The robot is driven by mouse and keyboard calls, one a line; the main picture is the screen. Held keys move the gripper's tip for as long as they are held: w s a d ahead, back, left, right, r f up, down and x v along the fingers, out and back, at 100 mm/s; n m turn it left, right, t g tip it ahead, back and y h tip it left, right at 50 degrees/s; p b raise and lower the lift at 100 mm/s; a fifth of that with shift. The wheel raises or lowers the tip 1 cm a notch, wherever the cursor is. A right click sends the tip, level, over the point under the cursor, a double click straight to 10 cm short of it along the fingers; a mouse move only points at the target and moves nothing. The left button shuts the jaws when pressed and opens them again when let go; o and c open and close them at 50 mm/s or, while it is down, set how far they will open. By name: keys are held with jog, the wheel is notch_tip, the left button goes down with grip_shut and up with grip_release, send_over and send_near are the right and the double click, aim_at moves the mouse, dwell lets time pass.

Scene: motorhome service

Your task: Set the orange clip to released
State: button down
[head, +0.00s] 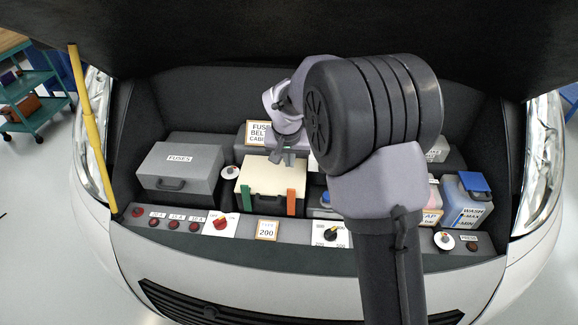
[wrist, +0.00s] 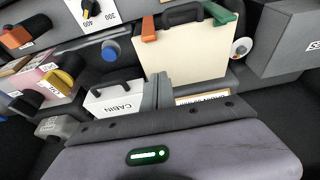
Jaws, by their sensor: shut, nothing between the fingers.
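The orange clip (head: 291,201) sits on the front right of a dark box with a cream lid (head: 262,174). A green clip (head: 246,198) sits on the front left of the same box. In the wrist view the orange clip (wrist: 149,29) and green clip (wrist: 218,13) are at the top, at the far edge of the cream lid, with a dark handle between them. My gripper (head: 288,158) is shut and empty over the rear edge of the lid. In the wrist view its fingers (wrist: 157,92) point toward the lid, apart from both clips.
A grey FUSES box (head: 180,168) stands left of the cream-lidded box. A panel with a red knob (head: 221,223) and a black-yellow knob (head: 331,234) runs along the front. A blue-capped washer bottle (head: 468,200) stands right. A yellow prop rod (head: 90,125) rises at left.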

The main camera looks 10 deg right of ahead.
aim_at(291, 200)
jog(key=b+x, duration=0.1)
jog(key=x, duration=0.7)
jog(key=s, duration=0.2)
jog(key=s+a+b, duration=0.1)
jog(key=shift+s+a+r, duration=0.1)
jog(key=shift+s+r, duration=0.25)
jog(key=shift+r, duration=0.05)
jog(key=shift+s, duration=0.1)
jog(key=shift+s+a, duration=0.1)
jog(key=shift+s, duration=0.05)
jog(key=s+a+f+b, duration=0.2)
jog(key=s+f+b, duration=0.1)
jog(key=s+b, duration=0.5)
jog(key=shift+a+f+b, duration=0.15)
jog(key=shift+a+b, duration=0.1)
jog(key=shift+b, duration=0.45)
